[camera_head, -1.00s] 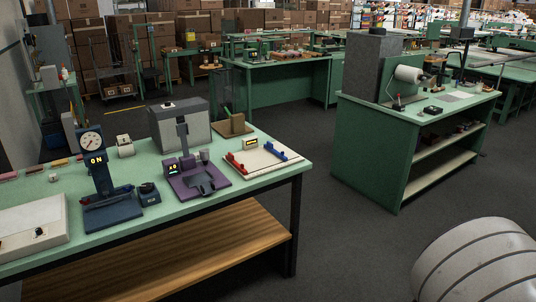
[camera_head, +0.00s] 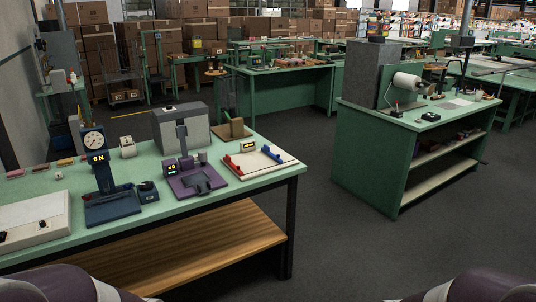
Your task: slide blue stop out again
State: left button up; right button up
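The blue stop (camera_head: 271,154) sits on the right side of a white board (camera_head: 262,168) at the right end of the near green table. A red stop (camera_head: 230,163) is on the left side of the same board. A small yellow-framed display (camera_head: 248,146) stands at the board's back edge between them. The stops are small in this view, so their exact fit to the board cannot be read. Neither of my grippers is in view. Only parts of my own arms show at the bottom left and bottom right corners, far from the board.
Left of the board on the green table (camera_head: 143,172) stand a purple device (camera_head: 195,183), a blue dial gauge (camera_head: 97,150) and a grey box (camera_head: 182,128). A wooden shelf (camera_head: 210,245) lies below. Dark floor is open between this table and the green bench (camera_head: 375,165) at right.

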aim_at(266, 149)
jog(key=i+l, duration=0.1)
jog(key=i, duration=1.15)
jog(key=i+l, duration=0.1)
jog(key=i, duration=1.1)
